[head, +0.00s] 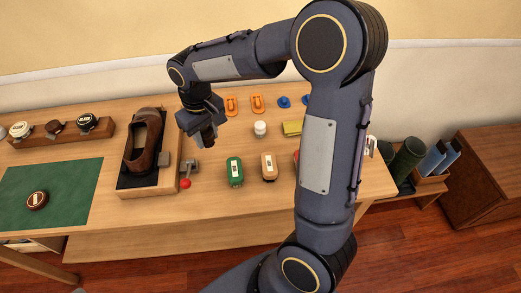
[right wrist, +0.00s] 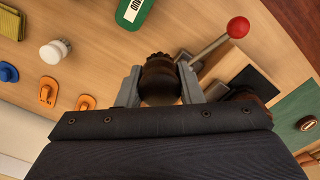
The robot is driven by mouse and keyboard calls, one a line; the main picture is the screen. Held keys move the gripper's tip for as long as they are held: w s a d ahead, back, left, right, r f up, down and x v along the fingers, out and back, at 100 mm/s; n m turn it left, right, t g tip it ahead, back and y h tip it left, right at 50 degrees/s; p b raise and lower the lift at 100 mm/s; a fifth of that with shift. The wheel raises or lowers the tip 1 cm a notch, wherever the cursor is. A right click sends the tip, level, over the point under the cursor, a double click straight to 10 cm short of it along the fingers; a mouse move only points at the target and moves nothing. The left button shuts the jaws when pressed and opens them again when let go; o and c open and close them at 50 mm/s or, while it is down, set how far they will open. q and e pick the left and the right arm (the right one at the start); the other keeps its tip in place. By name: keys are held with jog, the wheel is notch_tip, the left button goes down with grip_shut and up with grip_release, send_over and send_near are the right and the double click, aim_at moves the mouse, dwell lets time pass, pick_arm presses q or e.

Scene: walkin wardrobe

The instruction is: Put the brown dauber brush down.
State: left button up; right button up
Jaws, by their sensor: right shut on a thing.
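My right gripper (head: 205,124) is shut on the brown dauber brush (head: 208,138), over the wooden bench between the shoe stand and the white-capped bottle. In the right wrist view the brush (right wrist: 161,78) sits between the two grey fingers (right wrist: 160,88), with its dark bristled end showing beyond them. I cannot tell whether the brush touches the bench top (head: 222,197). My left gripper is not in view.
A brown shoe (head: 146,141) lies on a stand, with a red-knobbed lever (head: 185,183) close by. A green mat (head: 75,187) holds a round tin (head: 37,200).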

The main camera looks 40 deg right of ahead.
jog(key=shift+s+d+f, duration=0.2)
jog(key=shift+s, duration=0.05)
jog(key=w+d+f+p, duration=0.2)
jog(key=w+d+f, duration=0.25)
jog(key=d, duration=0.35)
send_over(232, 138)
jog(key=a, duration=0.1)
jog(key=f, duration=0.3)
jog(key=shift+s+f+p, duration=0.3)
jog(key=shift+s+p, duration=0.1)
jog(key=shift+w+d+f, duration=0.3)
jog(key=shift+d+f, duration=0.1)
jog(key=shift+f, duration=0.3)
notch_tip(232, 138, down, 3)
jog(key=shift+w+d+f+p, duration=0.1)
jog(key=shift+f+p, duration=0.05)
jog(key=shift+p, duration=0.15)
